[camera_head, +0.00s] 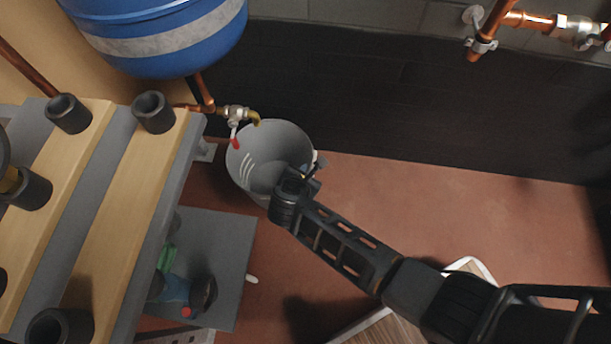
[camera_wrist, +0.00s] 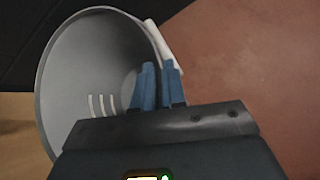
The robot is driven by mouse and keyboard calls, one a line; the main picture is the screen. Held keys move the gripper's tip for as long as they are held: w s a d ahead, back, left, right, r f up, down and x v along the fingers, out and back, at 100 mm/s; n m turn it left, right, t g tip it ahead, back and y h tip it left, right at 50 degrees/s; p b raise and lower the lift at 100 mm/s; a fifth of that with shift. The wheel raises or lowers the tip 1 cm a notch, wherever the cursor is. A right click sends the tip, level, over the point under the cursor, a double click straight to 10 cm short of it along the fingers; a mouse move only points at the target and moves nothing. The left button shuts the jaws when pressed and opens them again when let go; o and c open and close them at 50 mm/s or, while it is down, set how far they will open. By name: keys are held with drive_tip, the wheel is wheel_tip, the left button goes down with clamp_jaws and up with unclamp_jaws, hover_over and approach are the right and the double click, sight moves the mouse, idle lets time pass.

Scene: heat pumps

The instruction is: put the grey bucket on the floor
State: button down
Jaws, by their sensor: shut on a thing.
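The grey bucket (camera_head: 262,152) is below the brass tap (camera_head: 246,116) in the head view, its open mouth facing up toward the camera. It has three white marks on its inner wall. My gripper (camera_head: 310,174) is at the bucket's right rim. In the wrist view the blue fingers (camera_wrist: 160,84) are shut on the rim of the bucket (camera_wrist: 88,55), one finger inside and one outside. The red-brown floor (camera_head: 430,205) lies to the right. The bucket's underside is hidden, so I cannot tell whether it touches the floor.
A wooden-slatted rack (camera_head: 125,195) with dark cups stands at left. A grey low shelf (camera_head: 225,240) holds small items. A blue tank (camera_head: 165,35) hangs above. A wood-topped, white-edged object (camera_head: 385,328) is partly behind my arm. Floor at right is clear.

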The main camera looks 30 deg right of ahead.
drive_tip(key=shift+f, duration=0.8)
drive_tip(key=c, duration=1.2)
unclamp_jaws()
drive_tip(key=shift+s+a+r, duration=0.1)
drive_tip(key=shift+r, duration=0.2)
drive_tip(key=p+v, duration=0.4)
drive_tip(key=v, duration=0.7)
drive_tip(key=shift+s+a+r+p, duration=0.15)
drive_tip(key=shift+s+r+p, duration=0.05)
drive_tip(key=shift+p, duration=0.2)
